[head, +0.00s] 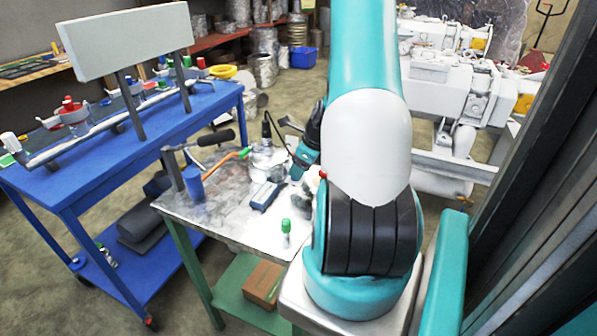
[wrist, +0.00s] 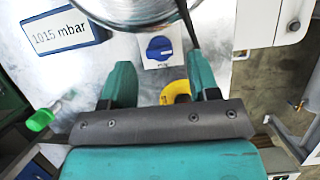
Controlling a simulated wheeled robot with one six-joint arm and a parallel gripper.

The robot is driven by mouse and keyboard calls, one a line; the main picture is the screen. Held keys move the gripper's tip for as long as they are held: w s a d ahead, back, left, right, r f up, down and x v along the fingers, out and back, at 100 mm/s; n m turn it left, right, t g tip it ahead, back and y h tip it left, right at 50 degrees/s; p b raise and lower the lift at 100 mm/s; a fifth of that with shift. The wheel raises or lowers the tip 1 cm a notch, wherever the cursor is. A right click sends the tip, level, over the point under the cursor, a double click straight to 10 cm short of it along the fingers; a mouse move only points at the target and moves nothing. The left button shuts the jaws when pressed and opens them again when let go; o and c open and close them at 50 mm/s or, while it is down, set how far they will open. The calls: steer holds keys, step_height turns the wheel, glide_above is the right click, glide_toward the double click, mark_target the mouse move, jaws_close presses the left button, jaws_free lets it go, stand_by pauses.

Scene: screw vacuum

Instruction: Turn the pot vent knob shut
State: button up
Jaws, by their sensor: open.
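A blue knob (wrist: 159,48) sits on a small white plate just below the round metal pot (wrist: 130,12) in the wrist view. I cannot read the marking on the plate. My gripper (wrist: 158,64) is open, its two teal fingers apart to the left and right of the knob and a little short of it in the picture. Nothing is held between them. A yellow round part (wrist: 176,92) shows between the fingers, partly hidden by the gripper. In the head view the pot (head: 266,157) stands on the metal-topped table, and my arm hides much of the area around it.
A blue display (wrist: 62,27) reading 1015 mbar lies left of the pot. A green-capped item (head: 286,226) stands near the table's front edge. A blue cup (head: 193,183) and an orange handle (head: 232,159) are at the table's left. A blue bench (head: 90,165) stands farther left.

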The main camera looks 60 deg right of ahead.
steer(key=shift+x, duration=1.1)
steer(key=c, duration=0.9)
steer(key=shift+d+r+n+y+p, duration=0.1)
steer(key=shift+r+n+y+p, duration=0.15)
steer(key=shift+n+p, duration=0.45)
steer(key=n, duration=0.1)
steer(key=n+y+p, duration=0.1)
steer(key=n, duration=0.1)
steer(key=shift+w+d+f, duration=0.1)
steer(key=shift+f, duration=0.15)
steer(key=o, duration=0.9)
steer(key=shift+r, duration=0.1)
